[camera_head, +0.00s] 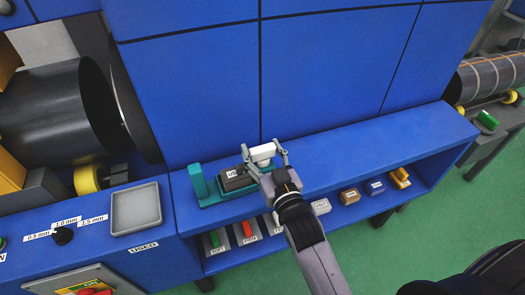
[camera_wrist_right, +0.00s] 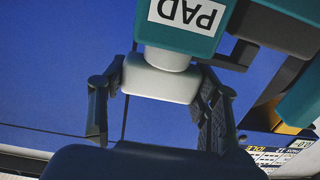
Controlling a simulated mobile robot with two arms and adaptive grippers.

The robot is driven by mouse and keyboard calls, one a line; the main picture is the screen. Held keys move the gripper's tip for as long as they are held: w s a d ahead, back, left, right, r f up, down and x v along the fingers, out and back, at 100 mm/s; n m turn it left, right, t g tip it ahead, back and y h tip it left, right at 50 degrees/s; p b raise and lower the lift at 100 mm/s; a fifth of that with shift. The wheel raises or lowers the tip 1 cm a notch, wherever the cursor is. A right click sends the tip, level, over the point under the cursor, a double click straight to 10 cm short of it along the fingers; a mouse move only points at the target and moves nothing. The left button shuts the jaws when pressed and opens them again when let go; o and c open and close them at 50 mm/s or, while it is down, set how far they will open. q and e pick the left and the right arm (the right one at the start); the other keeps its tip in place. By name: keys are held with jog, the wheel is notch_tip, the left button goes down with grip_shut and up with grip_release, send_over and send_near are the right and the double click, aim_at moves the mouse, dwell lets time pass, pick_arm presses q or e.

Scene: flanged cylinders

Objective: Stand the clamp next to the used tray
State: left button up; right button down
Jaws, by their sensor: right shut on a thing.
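The teal clamp (camera_head: 198,182) is at the left end of the blue bench top, with a dark labelled block (camera_head: 240,181) beside its upright part. I cannot tell whether the clamp touches the bench. My right gripper (camera_head: 264,155) is shut on a white cap (camera_head: 263,150) at its right end. In the right wrist view the fingers sit on both sides of the white cap (camera_wrist_right: 160,80), which joins a teal body marked PAD (camera_wrist_right: 187,22). The used tray (camera_head: 135,208) is a grey, empty, shallow tray to the left, on the blue surface. My left gripper is out of view.
The label USED (camera_head: 143,247) is in front of the tray. A dark knob (camera_head: 62,236) with thickness labels stands left of it. Below the bench top, a shelf holds several labelled blocks (camera_head: 349,196). The bench top right of my gripper is clear (camera_head: 390,143).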

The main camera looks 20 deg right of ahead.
jog(key=shift+r, duration=0.15)
jog(key=shift+c, duration=2.3)
grip_release()
jog(key=shift+f, duration=0.2)
jog(key=shift+r, duration=0.15)
jog(key=shift+s, duration=0.4)
jog(key=s+b, duration=0.2)
jog(key=s, duration=0.9)
jog(key=shift+d, duration=0.35)
jog(key=shift+s, duration=0.1)
